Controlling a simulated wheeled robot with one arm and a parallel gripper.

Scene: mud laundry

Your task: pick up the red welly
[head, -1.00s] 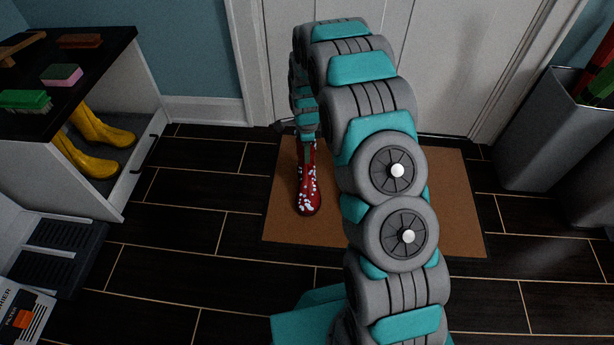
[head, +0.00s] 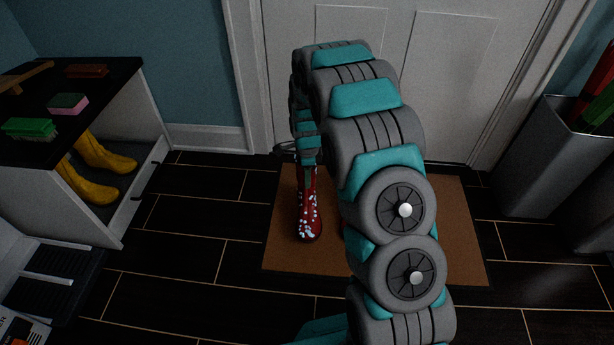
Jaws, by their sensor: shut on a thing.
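The red welly (head: 308,222), with white spots, stands upright over the brown doormat (head: 285,245), its toe towards me. My gripper (head: 308,166) is at the top of its shaft and shut on it. The fingers are small and partly hidden by my arm, so the exact grip on the rim is unclear. I cannot tell whether the sole touches the mat. A small red patch shows beside my arm, right of the welly; what it belongs to is hidden.
A white door is behind the mat. At the left, a bench (head: 124,92) holds brushes and a sponge (head: 68,103) above yellow wellies (head: 95,158). A grey bin (head: 548,150) stands at the right. Dark floor between bench and mat is clear.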

